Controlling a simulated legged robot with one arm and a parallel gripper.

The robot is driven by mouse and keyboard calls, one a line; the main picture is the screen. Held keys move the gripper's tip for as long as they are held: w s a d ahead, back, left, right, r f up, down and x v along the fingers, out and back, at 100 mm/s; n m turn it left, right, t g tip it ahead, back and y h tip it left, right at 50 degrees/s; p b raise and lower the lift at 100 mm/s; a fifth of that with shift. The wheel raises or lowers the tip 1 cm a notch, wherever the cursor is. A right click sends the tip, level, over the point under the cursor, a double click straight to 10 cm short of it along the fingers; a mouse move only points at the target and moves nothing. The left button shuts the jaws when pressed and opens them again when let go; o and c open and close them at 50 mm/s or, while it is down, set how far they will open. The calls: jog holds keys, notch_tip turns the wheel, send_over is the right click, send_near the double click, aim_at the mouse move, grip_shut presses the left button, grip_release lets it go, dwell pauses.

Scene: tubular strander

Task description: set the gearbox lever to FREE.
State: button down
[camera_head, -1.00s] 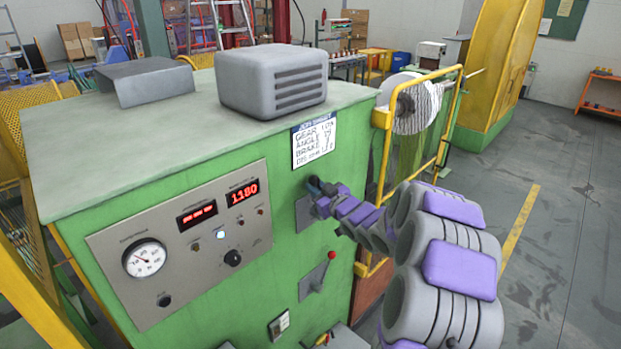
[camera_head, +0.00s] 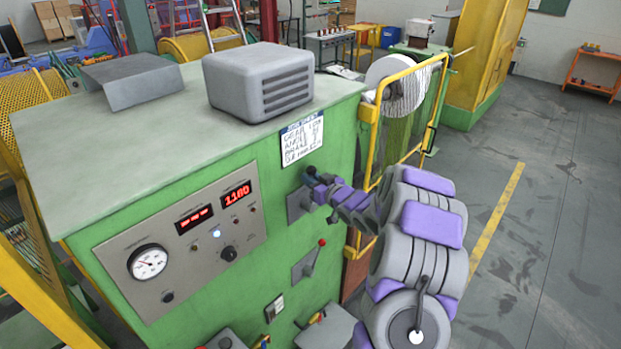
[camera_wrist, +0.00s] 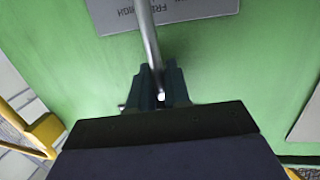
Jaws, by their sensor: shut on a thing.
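The gearbox lever is a bare metal rod (camera_wrist: 148,38) in the wrist view, coming down from a grey plate at the top. Letters like FRE and HIGH show on that plate, upside down. My gripper (camera_wrist: 160,90) has its dark fingers shut around the rod's lower end. In the head view my gripper (camera_head: 311,174) is at the upper lever plate (camera_head: 296,205) on the green cabinet's front, where fingers and wrist hide most of the lever. Which mark the lever points at cannot be told.
A second lever with a red knob (camera_head: 322,243) sits just below on its own plate. A grey panel (camera_head: 180,260) with gauge and red displays is to the left. A yellow guard frame (camera_head: 372,140) stands close behind my arm. Open floor (camera_head: 560,210) lies to the right.

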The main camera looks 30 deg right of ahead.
jog(key=shift+s+f, duration=0.1)
jog(key=shift+f, duration=0.2)
jog(key=c, duration=1.3)
grip_release()
jog(key=shift+o, duration=0.3)
jog(key=shift+d+r, duration=0.1)
jog(key=shift+d, duration=0.05)
jog(key=shift+r, duration=0.1)
jog(key=s+d+r, duration=0.1)
jog(key=s, duration=0.7)
jog(key=s+d+b, duration=0.1)
jog(key=s, duration=0.8)
jog(key=shift+d+r, duration=0.35)
jog(key=shift+d, duration=0.05)
jog(key=shift+w, duration=0.1)
